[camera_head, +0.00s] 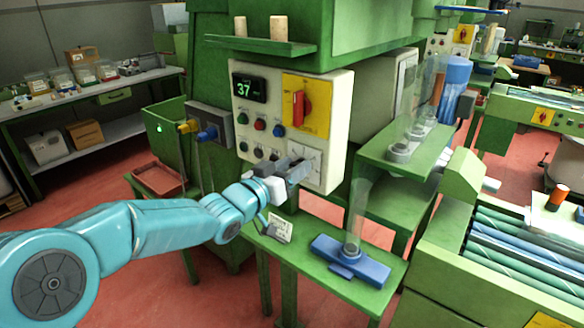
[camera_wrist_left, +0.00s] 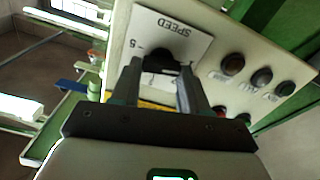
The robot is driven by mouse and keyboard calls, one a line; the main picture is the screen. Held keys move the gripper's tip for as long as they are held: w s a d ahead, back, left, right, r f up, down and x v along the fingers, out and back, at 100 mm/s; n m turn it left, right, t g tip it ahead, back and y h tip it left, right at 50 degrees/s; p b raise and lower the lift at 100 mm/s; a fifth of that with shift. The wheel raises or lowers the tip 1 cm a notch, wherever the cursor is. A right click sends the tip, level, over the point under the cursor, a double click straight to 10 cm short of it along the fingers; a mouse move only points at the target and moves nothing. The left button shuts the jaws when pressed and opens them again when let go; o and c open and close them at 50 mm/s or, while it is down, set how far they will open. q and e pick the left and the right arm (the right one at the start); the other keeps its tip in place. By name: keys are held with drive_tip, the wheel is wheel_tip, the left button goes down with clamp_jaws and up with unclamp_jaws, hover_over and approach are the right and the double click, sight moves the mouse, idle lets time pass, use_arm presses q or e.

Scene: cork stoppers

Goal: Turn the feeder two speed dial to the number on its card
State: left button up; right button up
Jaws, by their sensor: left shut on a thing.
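The speed dial's white plate (camera_head: 312,158) is at the lower right of the pale control panel (camera_head: 328,110). In the left wrist view its plate (camera_wrist_left: 176,28) reads SPEED upside down, with a 5 beside it. My left gripper (camera_head: 294,172) is at the dial, its fingers shut on the black knob (camera_wrist_left: 160,58). The head view does not show the knob clearly behind the gripper. A small white card (camera_head: 280,228) stands on the green table below; its writing is too small to read. My right gripper is not in view.
The panel has a display (camera_head: 249,88) reading 37, a red switch on a yellow plate (camera_head: 306,105), and several buttons close to the dial. A blue base (camera_head: 350,262) with a clear tube stands on the green table. A green shelf with two corks (camera_head: 279,28) overhangs the panel.

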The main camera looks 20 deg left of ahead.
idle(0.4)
use_arm(q)
drive_tip(key=o, duration=1.1)
drive_tip(key=shift+c, duration=0.2)
drive_tip(key=shift+s, duration=0.15)
drive_tip(key=b+v, duration=0.2)
drive_tip(key=v, duration=1.4)
drive_tip(key=shift+s, duration=0.1)
